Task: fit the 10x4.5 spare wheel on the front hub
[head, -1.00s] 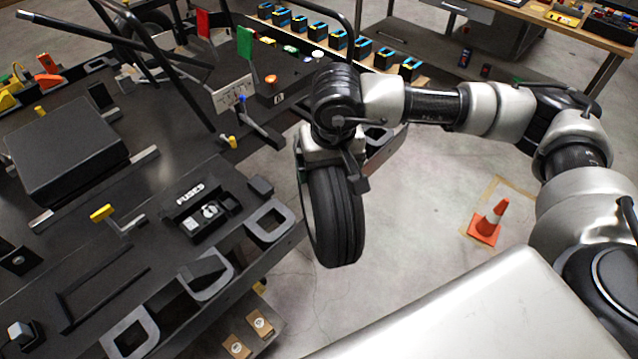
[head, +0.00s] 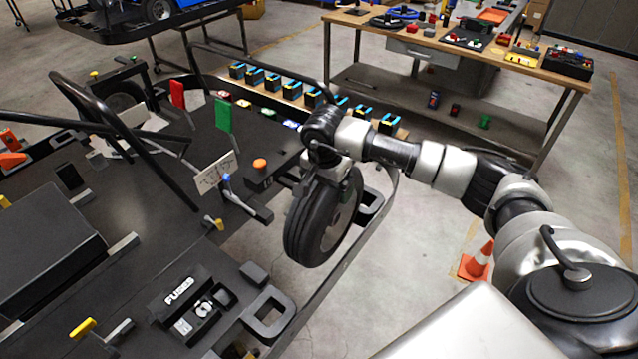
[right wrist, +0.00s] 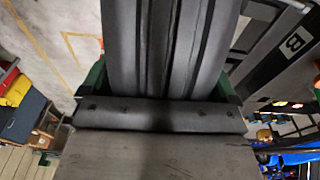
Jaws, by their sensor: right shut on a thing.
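My right gripper (head: 330,172) is shut on a black wheel with a grey rim (head: 318,222). It grips the wheel at its top, and the wheel hangs upright beside the kart's right edge. In the right wrist view the grooved tread (right wrist: 172,45) fills the space between the green-edged fingers. The kart (head: 200,235) is a dark flat frame with black tubes. I cannot make out the front hub; the held wheel and arm cover part of that side. The wheel's size marking is not readable. My left gripper is not in view.
Red (head: 178,94) and green (head: 222,114) flags, a white card (head: 215,174) and a fuse box (head: 190,305) are on the kart. A row of blue-black boxes (head: 272,82) lies behind. An orange cone (head: 478,262) stands on open floor; a workbench (head: 460,55) is at the back.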

